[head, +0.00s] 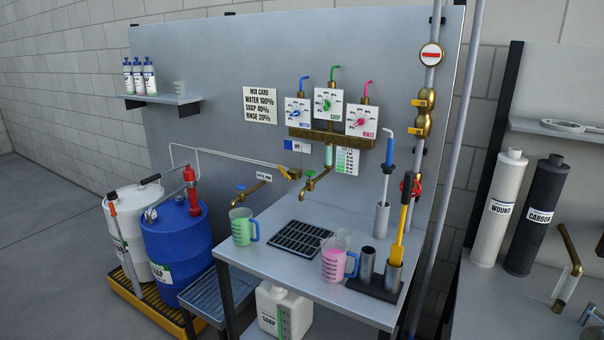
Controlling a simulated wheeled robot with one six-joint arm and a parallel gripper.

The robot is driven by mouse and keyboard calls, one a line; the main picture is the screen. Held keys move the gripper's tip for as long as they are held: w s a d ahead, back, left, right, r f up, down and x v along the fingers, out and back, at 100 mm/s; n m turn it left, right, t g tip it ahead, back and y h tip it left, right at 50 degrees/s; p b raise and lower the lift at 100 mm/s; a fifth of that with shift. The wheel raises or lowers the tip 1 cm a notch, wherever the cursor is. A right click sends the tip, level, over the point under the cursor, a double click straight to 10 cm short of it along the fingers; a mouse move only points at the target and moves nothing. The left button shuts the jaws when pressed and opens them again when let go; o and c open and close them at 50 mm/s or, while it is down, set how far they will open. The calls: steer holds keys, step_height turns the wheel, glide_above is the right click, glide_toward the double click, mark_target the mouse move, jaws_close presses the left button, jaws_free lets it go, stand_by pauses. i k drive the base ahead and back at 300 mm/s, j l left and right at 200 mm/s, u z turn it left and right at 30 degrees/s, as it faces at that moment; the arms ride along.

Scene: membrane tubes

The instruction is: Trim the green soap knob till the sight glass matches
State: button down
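The green soap knob (326,104) sits on the middle white dial plate of three on the back panel. Its pointer's exact setting is too small to read. A blue knob (298,114) is on the left plate and a pink knob (358,121) on the right plate. A brass manifold (331,137) runs below them. The sight glass (329,154) hangs under it with pale green in it. A card with green shaded bands (347,160) is just right of it. The mix card (260,105) reads water 100%, soap 40%, rinse 20%. My gripper is not in view.
A brass tap (312,182) stands over the steel bench. A green jug (241,226), drain grate (299,238) and pink-filled jug (333,263) are on the bench. A blue-tipped wand (386,165) and yellow-handled tool (404,215) stand upright at right. Drums (177,238) are left.

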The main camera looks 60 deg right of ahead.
mark_target(327, 104)
steer(key=z, duration=2.15)
